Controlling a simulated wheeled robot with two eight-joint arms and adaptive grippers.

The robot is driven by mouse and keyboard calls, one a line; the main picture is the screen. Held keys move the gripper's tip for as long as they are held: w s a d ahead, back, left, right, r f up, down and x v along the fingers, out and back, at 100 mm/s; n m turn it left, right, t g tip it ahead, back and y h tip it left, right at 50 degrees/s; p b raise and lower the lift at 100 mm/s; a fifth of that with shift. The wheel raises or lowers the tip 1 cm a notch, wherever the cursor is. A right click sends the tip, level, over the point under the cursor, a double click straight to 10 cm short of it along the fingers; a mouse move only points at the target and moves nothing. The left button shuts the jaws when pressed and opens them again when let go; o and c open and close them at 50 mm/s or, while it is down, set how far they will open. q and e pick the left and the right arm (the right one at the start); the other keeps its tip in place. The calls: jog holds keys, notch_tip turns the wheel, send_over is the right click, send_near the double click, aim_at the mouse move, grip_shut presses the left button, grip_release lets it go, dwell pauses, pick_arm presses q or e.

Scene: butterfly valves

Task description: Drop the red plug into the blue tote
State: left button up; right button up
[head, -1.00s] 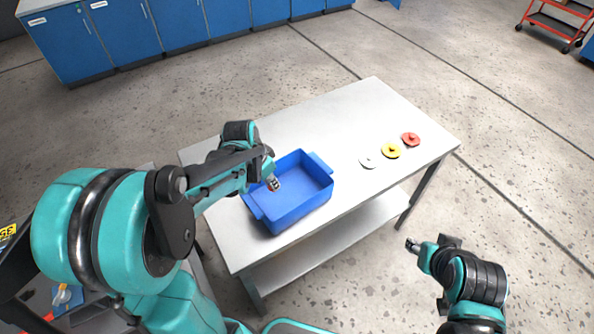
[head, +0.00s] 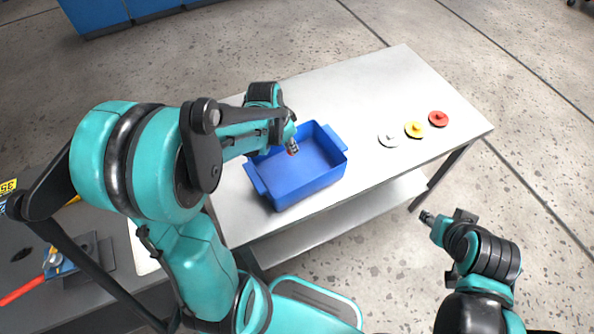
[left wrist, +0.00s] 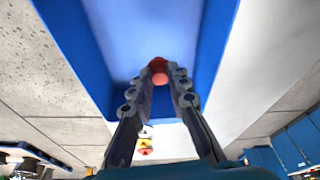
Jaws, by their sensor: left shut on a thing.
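The blue tote (head: 312,187) stands open on the grey table, and the left wrist view shows its wall (left wrist: 213,50) and floor. My left gripper (head: 292,149) is over the left part of the tote's opening, pointing down. In the left wrist view its fingers (left wrist: 159,76) are closed on the red plug (left wrist: 158,65), with the tote's inside behind it. In the head view the plug is mostly hidden and too small to make out well. My right gripper (head: 427,217) is off the table's right side, empty; its jaw opening is too small to judge.
A white disc (head: 388,140), a yellow disc (head: 414,129) and a red disc (head: 438,118) with knobs lie in a row on the table's right part. The table top (head: 375,80) behind the tote is clear. A lower shelf (head: 340,218) is empty.

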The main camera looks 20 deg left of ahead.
pick_arm(q)
jog(key=o, duration=0.8)
jog(key=v, duration=1.2)
jog(key=s+d+f+n+t+b, duration=0.1)
jog(key=s+d+f, duration=0.1)
jog(key=s, duration=0.1)
jog(key=s+d+f+n+t+y+b, duration=0.1)
jog(key=s+d+f+n+t+b, duration=0.1)
jog(key=s+d, duration=0.1)
jog(key=s+d+f+n+t+b, duration=0.1)
jog(key=s+d+f+n+b, duration=0.1)
jog(key=s, duration=0.2)
jog(key=shift+d+f+t, duration=0.15)
jog(key=shift+t, duration=0.15)
